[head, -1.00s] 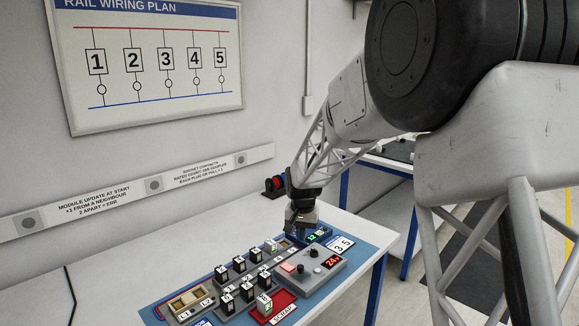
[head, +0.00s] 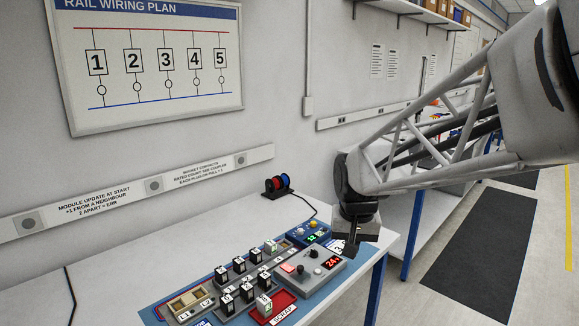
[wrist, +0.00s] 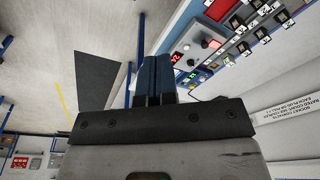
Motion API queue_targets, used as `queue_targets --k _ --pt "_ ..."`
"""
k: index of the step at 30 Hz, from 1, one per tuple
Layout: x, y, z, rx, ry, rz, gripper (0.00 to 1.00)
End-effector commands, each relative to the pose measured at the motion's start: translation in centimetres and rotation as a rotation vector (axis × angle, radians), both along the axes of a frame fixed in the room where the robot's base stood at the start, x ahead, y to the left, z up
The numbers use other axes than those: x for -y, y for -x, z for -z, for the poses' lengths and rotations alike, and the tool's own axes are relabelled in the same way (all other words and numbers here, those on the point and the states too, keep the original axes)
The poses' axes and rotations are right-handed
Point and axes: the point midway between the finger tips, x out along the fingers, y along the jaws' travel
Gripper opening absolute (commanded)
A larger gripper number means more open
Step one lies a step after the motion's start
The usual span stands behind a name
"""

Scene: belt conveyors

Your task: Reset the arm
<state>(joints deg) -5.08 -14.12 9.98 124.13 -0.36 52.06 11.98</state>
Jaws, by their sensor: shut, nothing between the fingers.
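My gripper (head: 347,248) hangs at the right end of the workbench in the head view, just right of the grey control box (head: 312,272) and above the bench's right edge. In the wrist view, the two dark fingers of my gripper (wrist: 155,75) are together with nothing between them. The lattice link of my arm (head: 430,140) reaches in from the right.
A blue mat (head: 150,313) on the bench carries several black-and-white modules, a red scrap tray (head: 285,298) and a blue button box (head: 309,232). Red and blue spools (head: 277,184) stand behind. A dark floor mat (head: 475,260) lies right of the bench.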

Motion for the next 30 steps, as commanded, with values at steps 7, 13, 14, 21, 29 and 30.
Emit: queue_targets --k 7,13,14,21,29,30 --pt "1.8 6.3 -1.0 0.026 0.006 -0.022 0.00" --pt "2.9 11.2 -1.3 0.046 0.013 -0.042 0.00" --pt "3.1 11.9 -1.2 0.049 0.014 -0.045 0.00" --pt "4.2 17.7 -0.7 0.072 0.023 -0.068 0.00" --pt "4.9 22.2 0.4 0.090 0.033 -0.087 0.00" --pt "4.9 22.6 0.5 0.092 0.034 -0.090 0.00"
